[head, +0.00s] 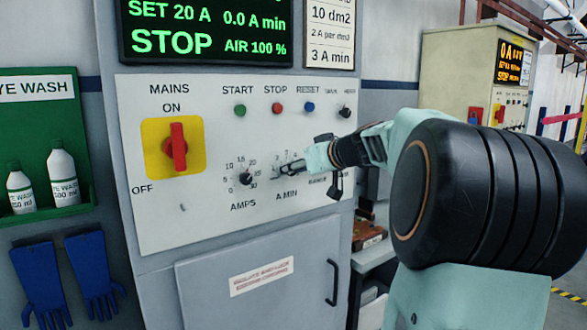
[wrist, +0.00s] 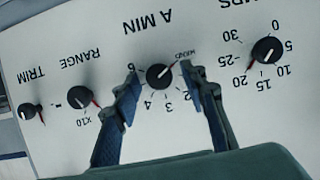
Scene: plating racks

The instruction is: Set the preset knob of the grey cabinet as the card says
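The grey cabinet (head: 230,250) has a white panel (head: 160,225) with the A MIN knob (wrist: 159,77), black on a numbered dial. In the wrist view, where the panel is upside down, its pointer aims up and right toward a small word I cannot read surely. My gripper (wrist: 160,78) is open, with one fingertip on each side of this knob and apparent gaps; contact is not clear. In the head view my gripper (head: 290,168) largely hides the knob. The card (head: 330,30) at top right reads 10 dm2, 2 A per dm2, 3 A min.
The AMPS knob (wrist: 267,50) is close beside; its pointer is near 20. The RANGE knob (wrist: 79,96) and TRIM knob (wrist: 27,111) are on the other side. The display (head: 205,30) reads SET 20 A, 0.0 A min, STOP. A red mains switch (head: 176,147) sits left.

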